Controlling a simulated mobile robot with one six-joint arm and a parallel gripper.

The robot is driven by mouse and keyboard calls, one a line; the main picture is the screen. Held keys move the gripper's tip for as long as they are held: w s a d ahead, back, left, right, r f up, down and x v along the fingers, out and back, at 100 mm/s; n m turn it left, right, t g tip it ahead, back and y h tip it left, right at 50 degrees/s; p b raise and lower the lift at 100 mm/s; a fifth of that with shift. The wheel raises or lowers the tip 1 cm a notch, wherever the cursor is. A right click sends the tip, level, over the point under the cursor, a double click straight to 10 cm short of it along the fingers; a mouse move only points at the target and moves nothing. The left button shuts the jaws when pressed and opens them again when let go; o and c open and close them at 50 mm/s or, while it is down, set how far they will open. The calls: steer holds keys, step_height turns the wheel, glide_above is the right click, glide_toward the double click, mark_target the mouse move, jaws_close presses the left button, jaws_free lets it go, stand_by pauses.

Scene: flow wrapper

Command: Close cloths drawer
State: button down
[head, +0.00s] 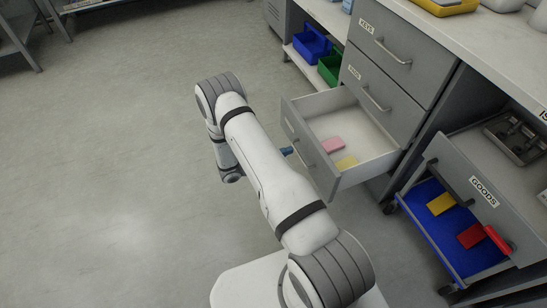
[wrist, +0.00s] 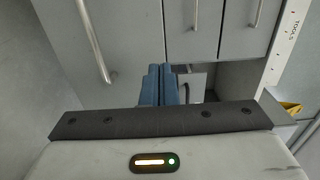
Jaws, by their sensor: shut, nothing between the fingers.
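The open drawer (head: 318,168) sticks out low from the grey cabinet in the head view. A pink cloth (head: 333,145) and a yellow cloth (head: 346,162) lie inside it. Its front has a bar handle (head: 302,148). My gripper (head: 287,151) is just outside that front, near the handle; I cannot tell whether it touches. In the wrist view my blue fingers (wrist: 160,84) are together and empty, pointing at grey drawer fronts. A long bar handle (wrist: 95,40) is to their left. The drawer's own label is not readable.
Two shut drawers, the upper labelled KEYS (head: 385,48), sit above the open one. To the right, a GOODS panel (head: 470,185) stands by a blue tray (head: 470,257) with yellow and red items. Blue (head: 312,43) and green bins are behind.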

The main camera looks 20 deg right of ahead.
mark_target(312, 143)
steer(key=d+b, duration=0.2)
steer(key=d, duration=0.5)
steer(key=shift+w+d, duration=0.15)
steer(key=shift+d, duration=0.15)
